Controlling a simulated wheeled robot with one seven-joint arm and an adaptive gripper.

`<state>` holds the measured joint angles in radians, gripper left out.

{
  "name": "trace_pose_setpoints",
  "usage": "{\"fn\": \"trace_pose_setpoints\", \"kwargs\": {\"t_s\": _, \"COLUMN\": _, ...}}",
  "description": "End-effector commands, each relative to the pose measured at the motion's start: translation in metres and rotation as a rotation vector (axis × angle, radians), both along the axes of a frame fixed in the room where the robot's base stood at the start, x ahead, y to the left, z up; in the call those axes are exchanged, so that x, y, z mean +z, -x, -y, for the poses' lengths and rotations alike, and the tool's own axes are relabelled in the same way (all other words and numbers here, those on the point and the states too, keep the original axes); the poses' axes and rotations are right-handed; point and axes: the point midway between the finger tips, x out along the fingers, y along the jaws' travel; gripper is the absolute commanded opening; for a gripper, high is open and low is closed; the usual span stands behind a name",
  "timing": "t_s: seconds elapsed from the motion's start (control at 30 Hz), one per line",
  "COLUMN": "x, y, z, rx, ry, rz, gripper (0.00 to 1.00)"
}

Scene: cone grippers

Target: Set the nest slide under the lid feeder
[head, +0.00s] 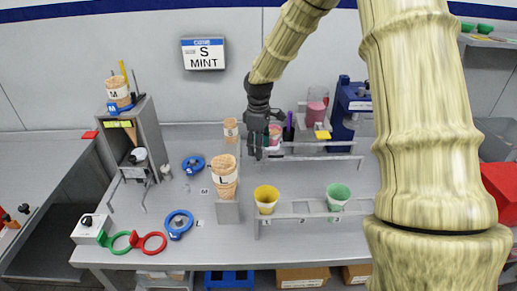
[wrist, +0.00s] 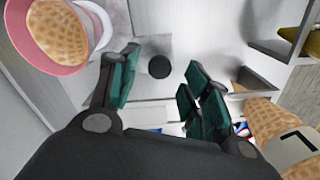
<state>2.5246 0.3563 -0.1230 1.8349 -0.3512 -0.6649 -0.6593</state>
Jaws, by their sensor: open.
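My gripper (head: 258,145) points down at the back middle of the bench, beside a pink-rimmed cup (head: 275,131). In the wrist view its green-padded fingers (wrist: 160,92) are apart, with a black knob (wrist: 159,67) on a pale plate (wrist: 150,45) between them. The plate and knob look like part of the nest slide, but I cannot tell for sure. The pink-rimmed cup with a waffle cone (wrist: 62,35) shows at the upper left there. A clear tube with pink pieces (head: 316,113), perhaps the lid feeder, stands right of my gripper, by a blue machine (head: 350,105).
A waffle cone (head: 231,131) stands close left of my gripper. Stacked cones (head: 225,175) stand in front. Yellow (head: 266,198) and green (head: 338,195) cups sit in a front rack. A grey tower (head: 150,130) stands left. The bench between tower and cones is partly clear.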

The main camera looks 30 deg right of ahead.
Motion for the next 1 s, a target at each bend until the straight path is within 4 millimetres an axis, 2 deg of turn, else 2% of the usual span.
{"fn": "trace_pose_setpoints", "kwargs": {"t_s": 0.2, "x": -0.017, "y": 0.0, "z": 0.0, "rx": 0.0, "ry": 0.0, "rz": 0.0, "gripper": 0.48}}
{"fn": "trace_pose_setpoints", "kwargs": {"t_s": 0.6, "x": -0.022, "y": 0.0, "z": 0.0, "rx": 0.0, "ry": 0.0, "rz": 0.001, "gripper": 0.48}}
{"fn": "trace_pose_setpoints", "kwargs": {"t_s": 0.87, "x": -0.022, "y": 0.0, "z": 0.0, "rx": 0.0, "ry": 0.0, "rz": 0.001, "gripper": 0.0}}
{"fn": "trace_pose_setpoints", "kwargs": {"t_s": 1.0, "x": -0.022, "y": 0.0, "z": 0.0, "rx": 0.0, "ry": 0.0, "rz": 0.001, "gripper": 0.0}}
